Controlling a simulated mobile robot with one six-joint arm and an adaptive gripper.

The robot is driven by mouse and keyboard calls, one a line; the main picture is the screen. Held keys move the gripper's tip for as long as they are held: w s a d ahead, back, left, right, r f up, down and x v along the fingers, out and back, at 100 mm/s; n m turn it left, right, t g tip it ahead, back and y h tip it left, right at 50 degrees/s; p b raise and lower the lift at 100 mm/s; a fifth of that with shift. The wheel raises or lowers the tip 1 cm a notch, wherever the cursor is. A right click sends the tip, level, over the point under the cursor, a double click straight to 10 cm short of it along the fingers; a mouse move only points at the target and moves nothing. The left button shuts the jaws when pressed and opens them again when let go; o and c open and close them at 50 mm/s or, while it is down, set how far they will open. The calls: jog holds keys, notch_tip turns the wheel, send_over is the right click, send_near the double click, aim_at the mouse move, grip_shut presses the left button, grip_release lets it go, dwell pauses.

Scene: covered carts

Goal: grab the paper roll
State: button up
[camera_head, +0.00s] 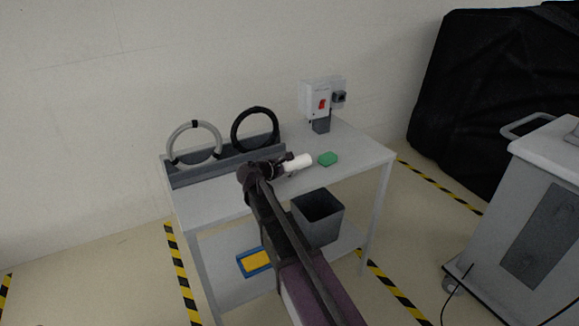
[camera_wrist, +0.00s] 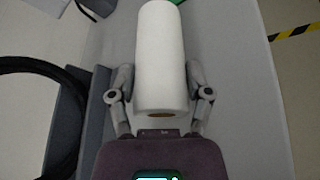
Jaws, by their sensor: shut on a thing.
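The white paper roll (camera_head: 298,163) is at the end of my arm over the table's top in the head view. In the wrist view the paper roll (camera_wrist: 161,55) lies between the two fingers, its near end facing my palm. My gripper (camera_wrist: 161,90) is shut on the roll, with one finger on each side. In the head view my gripper (camera_head: 287,163) is dark and small, partly hidden by my wrist. Whether the roll touches the table cannot be told.
A green block (camera_head: 328,158) lies just right of the roll on the grey table (camera_head: 362,156). A rack with a pale ring (camera_head: 172,143) and a black ring (camera_head: 234,130) stands behind left. A white box with a red switch (camera_head: 315,96) stands at the back. A dark bin (camera_head: 318,222) sits below.

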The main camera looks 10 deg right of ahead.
notch_tip(320, 180, up, 2)
jog(key=shift+p, duration=0.75)
jog(key=s+d+r+p, duration=0.1)
jog(key=s, duration=1.5)
jog(key=shift+r, duration=0.2)
